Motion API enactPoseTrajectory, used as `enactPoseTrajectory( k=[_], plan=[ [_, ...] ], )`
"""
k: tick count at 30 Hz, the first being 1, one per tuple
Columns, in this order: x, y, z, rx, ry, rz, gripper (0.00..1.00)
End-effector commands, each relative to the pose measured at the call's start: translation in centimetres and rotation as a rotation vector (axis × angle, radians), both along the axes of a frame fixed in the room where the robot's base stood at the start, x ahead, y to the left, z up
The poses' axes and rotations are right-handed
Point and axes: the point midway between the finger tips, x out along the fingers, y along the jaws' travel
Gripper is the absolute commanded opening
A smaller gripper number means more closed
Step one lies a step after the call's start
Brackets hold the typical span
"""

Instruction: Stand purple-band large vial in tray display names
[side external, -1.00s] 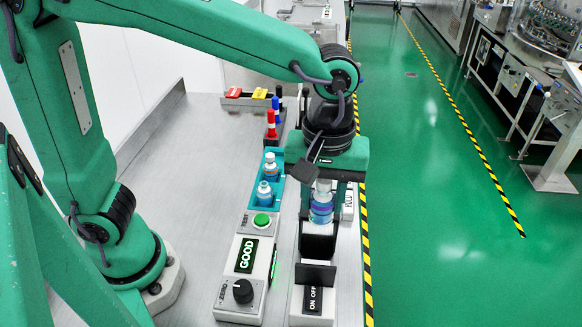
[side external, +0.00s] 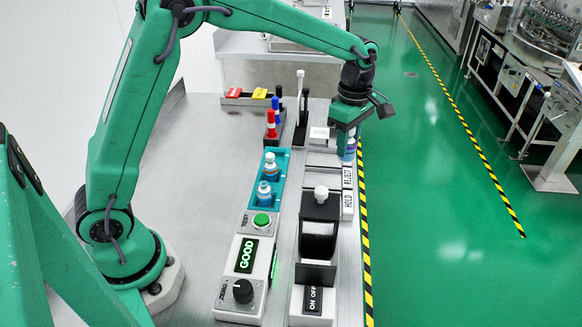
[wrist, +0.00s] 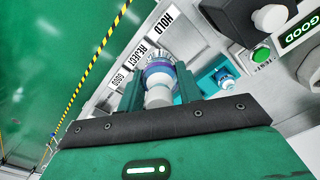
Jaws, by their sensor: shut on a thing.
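The purple-band large vial (side external: 350,149) is held in my gripper (side external: 347,152), over the back part of the row of trays. In the wrist view the vial (wrist: 159,74) sits between the two green fingers of my gripper (wrist: 160,86), which are shut on it. The display (side external: 246,255) reads GOOD. The tray labels HOLD (wrist: 163,22), REJECT (wrist: 141,53) and GOOD (wrist: 118,80) show in the wrist view. In the side view my gripper hides the GOOD label. I cannot tell how high the vial is above the trays.
A blue rack (side external: 279,190) holds two vials left of the trays. A black station with a white knob (side external: 321,192) stands in front of the trays.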

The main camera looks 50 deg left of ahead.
Motion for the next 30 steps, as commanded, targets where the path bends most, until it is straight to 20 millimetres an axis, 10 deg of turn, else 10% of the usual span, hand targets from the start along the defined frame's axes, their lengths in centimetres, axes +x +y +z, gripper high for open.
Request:
enactPoseTrajectory(
  k=[30],
  plan=[
    [5.0, 9.2, -5.2, 0.000, 0.001, 0.167, 0.08]
  ],
)
